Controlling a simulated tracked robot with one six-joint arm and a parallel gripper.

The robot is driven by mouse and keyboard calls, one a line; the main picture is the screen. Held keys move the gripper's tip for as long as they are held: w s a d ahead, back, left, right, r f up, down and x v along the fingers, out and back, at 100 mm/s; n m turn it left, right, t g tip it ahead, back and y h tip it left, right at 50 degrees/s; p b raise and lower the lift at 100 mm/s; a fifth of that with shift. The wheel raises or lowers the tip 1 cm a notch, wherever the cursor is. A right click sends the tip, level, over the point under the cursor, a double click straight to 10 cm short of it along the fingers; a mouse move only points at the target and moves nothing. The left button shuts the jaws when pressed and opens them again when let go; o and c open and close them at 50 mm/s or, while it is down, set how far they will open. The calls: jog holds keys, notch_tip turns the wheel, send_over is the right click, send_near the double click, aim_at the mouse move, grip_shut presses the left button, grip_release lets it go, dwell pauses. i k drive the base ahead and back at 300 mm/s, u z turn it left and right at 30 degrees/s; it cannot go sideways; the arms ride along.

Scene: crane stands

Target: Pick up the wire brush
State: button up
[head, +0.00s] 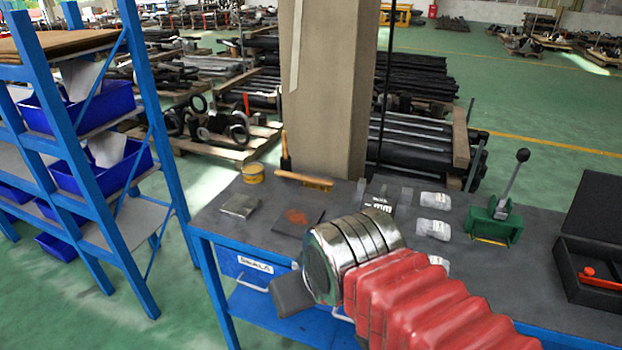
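The wire brush (304,180) appears to be the long, thin, tan-handled thing lying near the back edge of the dark workbench top (370,200), in front of the beige pillar. Its bristles are too small to make out clearly. My arm, with red bellows and a shiny metal wrist, reaches in from the lower right. A dark grey block at its end seems to be part of my gripper (292,296), low at the bench's front edge. The gripper is nearer the camera than the brush and apart from it. Its fingers cannot be made out, nor whether they are open.
A yellow tin (253,173) stands left of the brush, and a hammer (285,152) stands upright behind it. A silver packet (240,206) and a dark pad with a rusty patch (298,220) lie in front. A green lever press (497,219) and black case (592,260) are right.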

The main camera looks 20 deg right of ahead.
aim_at(327, 185)
jog(key=i, duration=0.9)
jog(key=u, duration=0.05)
